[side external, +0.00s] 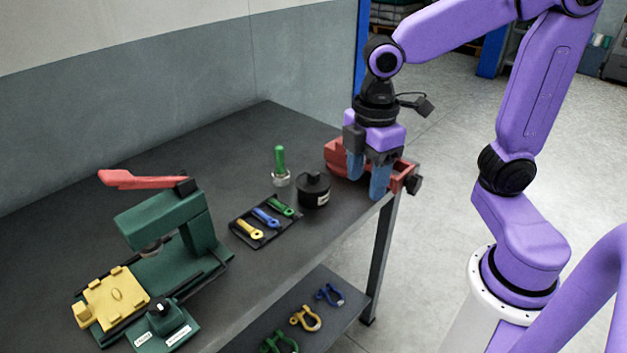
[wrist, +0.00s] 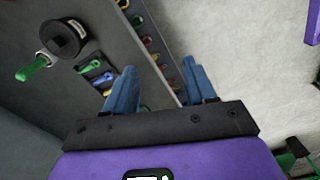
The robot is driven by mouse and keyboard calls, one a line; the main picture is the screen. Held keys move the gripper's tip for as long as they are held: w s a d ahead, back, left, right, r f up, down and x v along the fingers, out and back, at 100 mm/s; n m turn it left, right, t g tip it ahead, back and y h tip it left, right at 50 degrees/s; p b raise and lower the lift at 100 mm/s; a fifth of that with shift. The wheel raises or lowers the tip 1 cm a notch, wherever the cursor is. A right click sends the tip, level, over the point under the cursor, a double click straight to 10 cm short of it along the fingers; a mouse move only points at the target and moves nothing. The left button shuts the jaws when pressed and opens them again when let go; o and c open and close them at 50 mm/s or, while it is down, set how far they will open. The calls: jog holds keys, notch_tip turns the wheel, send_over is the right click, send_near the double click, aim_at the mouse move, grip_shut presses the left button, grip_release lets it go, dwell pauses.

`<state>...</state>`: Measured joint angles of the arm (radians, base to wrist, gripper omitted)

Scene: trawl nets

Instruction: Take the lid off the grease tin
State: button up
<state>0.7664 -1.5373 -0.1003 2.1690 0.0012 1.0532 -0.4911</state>
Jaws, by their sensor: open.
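The grease tin (side external: 314,194) appears to be the short black round tin with a white label, standing upright on the dark bench top. Its black lid (side external: 314,180) sits on top with a blocky knob. The tin also shows at the upper left of the wrist view (wrist: 66,39), lid on. My gripper (side external: 367,181) has blue fingers pointing down, to the right of the tin and apart from it, in front of the red vise. In the wrist view my gripper (wrist: 160,68) shows its fingers spread with nothing between them.
A red vise (side external: 336,153) is at the bench's right corner, partly hidden by my gripper. A green-handled tool (side external: 280,162) stands behind the tin. A black tray (side external: 263,234) of coloured pieces lies to its left. A green press (side external: 165,220) stands farther left. Shackles (side external: 305,318) lie on the lower shelf.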

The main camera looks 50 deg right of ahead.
jog(key=w+d+r+n, duration=0.1)
jog(key=w, duration=0.5)
jog(key=w+d+r+n, duration=0.1)
jog(key=w+d+r, duration=0.1)
jog(key=w, duration=0.4)
jog(key=n, duration=0.2)
send_over(313, 173)
notch_tip(313, 173, down, 11)
jog(key=shift+w+r, duration=0.1)
jog(key=shift+r, duration=0.1)
jog(key=shift+d+f, duration=0.1)
jog(key=shift+f, duration=2.7)
jog(key=shift+c, duration=0.3)
grip_shut()
